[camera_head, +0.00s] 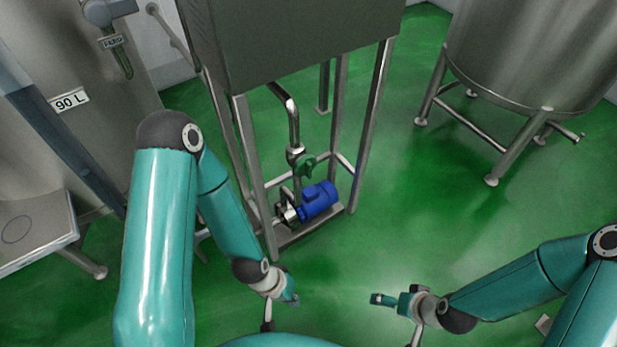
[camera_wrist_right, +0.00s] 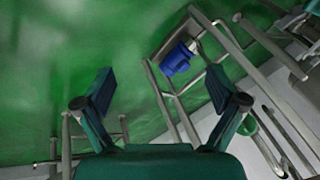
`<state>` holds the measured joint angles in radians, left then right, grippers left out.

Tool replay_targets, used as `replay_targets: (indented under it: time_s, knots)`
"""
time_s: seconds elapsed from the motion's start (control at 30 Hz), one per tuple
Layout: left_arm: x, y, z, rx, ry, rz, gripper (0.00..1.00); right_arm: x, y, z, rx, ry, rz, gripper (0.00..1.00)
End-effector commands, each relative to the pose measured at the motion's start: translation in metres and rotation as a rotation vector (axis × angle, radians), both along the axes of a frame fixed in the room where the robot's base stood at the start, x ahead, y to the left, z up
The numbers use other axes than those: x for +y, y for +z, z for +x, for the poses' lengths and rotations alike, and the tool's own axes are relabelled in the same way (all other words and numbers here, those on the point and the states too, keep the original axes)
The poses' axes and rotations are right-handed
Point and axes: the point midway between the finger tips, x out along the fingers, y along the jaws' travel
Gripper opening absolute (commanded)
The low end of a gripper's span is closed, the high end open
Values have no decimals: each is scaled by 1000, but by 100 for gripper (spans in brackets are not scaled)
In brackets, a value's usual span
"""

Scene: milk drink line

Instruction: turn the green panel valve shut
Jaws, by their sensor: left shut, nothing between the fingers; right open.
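The green valve (camera_head: 306,166) sits on a vertical pipe under the steel tank, just above a blue pump (camera_head: 319,198). My left gripper (camera_head: 293,299) is shut and empty, in front of the pump's frame and apart from the valve. My right gripper (camera_head: 374,299) is open and empty, to the right of the left one and also apart from the valve. Its two spread fingers show in the right wrist view (camera_wrist_right: 160,85), where the blue pump (camera_wrist_right: 176,60) appears beyond them.
The steel legs (camera_head: 359,140) of the tank frame stand around the pipe and pump. A round steel tank (camera_head: 530,55) on legs stands at the right. A large tank marked 90 L (camera_head: 100,125) is at the left. The green floor (camera_head: 420,220) between is clear.

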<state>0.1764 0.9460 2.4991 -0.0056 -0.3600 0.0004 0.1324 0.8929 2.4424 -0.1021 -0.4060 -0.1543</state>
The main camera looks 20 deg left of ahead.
Motion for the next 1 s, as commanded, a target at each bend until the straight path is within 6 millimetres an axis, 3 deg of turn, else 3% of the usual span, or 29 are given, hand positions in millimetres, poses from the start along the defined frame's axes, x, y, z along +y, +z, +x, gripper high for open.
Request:
replay_targets:
  time_s: [0.03, 0.2, 0.5, 0.67, 0.8, 1.0]
  knots:
    - [0, -37, 0, 1, 0, 0, 0, 5, -27, 21, -88, 70, -11, 96]
    - [0, -107, 0, 1, 0, 0, 0, 27, -50, 90, -422, 352, -73, 96]
    - [0, -224, 0, 1, 0, 0, 0, 84, -47, 182, -1036, 819, -271, 96]
    - [0, -286, 0, 0, 0, 0, 0, 118, -31, 207, -1368, 1032, -424, 96]
    - [0, -334, 0, 0, 0, 0, 0, 147, -13, 214, -1635, 1179, -576, 96]
    - [0, -376, 0, 0, 0, 0, 0, 174, 12, 210, -1904, 1300, -758, 96]
